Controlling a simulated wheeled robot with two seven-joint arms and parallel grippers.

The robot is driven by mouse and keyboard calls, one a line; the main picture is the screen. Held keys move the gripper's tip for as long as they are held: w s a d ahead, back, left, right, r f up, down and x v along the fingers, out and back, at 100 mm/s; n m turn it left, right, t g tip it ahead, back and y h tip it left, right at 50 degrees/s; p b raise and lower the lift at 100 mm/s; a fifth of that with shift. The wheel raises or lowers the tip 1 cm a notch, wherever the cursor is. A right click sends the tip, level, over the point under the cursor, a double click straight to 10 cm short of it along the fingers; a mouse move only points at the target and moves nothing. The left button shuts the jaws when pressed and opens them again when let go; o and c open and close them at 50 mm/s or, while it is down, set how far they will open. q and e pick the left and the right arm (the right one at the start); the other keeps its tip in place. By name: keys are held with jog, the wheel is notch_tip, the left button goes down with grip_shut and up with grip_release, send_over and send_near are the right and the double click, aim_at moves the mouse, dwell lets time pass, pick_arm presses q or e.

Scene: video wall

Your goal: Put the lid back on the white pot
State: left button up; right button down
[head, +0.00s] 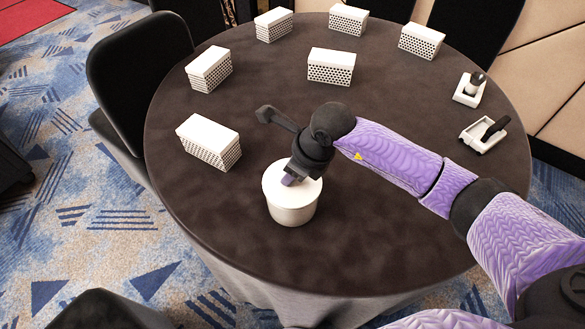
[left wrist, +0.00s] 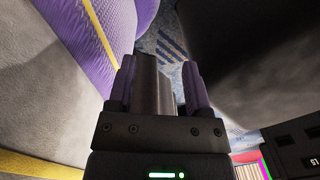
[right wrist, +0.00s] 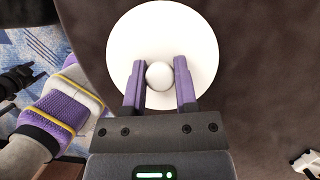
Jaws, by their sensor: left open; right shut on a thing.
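The white pot (head: 292,212) stands upright on the round table, near its front edge. The white round lid (head: 272,186) lies over the pot's mouth, looking level and centred; I cannot tell if it is fully seated. My right gripper (head: 291,179) reaches down from above and is shut on the lid's round white knob (right wrist: 159,76). In the right wrist view the lid (right wrist: 205,45) hides the pot. My left gripper (left wrist: 158,80) is open and empty in its own wrist view, away from the pot; it is outside the head view.
The dark round table (head: 250,110) carries several white perforated boxes (head: 209,145) at the back and left. Two small white holders (head: 484,135) with dark items stand at the right. A black chair (head: 115,75) is at the left. The tabletop around the pot is clear.

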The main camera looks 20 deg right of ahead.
jog(key=c, duration=0.6)
grip_release()
jog(key=shift+o, duration=3)
jog(key=shift+r+p, duration=0.95)
jog(key=shift+r, duration=0.25)
notch_tip(320, 180, up, 3)
jog(key=shift+f+p, duration=0.1)
jog(key=shift+p, duration=1)
jog(key=shift+r+p, duration=0.8)
jog(key=shift+r, duration=0.15)
jog(key=shift+c, duration=0.3)
jog(key=c, duration=1.2)
grip_shut()
pick_arm(q)
jog(key=shift+w+d+r, duration=0.1)
jog(key=shift+w+r, duration=0.15)
jog(key=shift+r, duration=0.65)
jog(key=shift+w+d+r, duration=0.15)
jog(key=shift+w+r, duration=0.15)
jog(key=shift+r, duration=0.65)
jog(key=shift+w+d+r, duration=0.1)
jog(key=shift+w+r, duration=0.15)
jog(key=shift+r, duration=0.65)
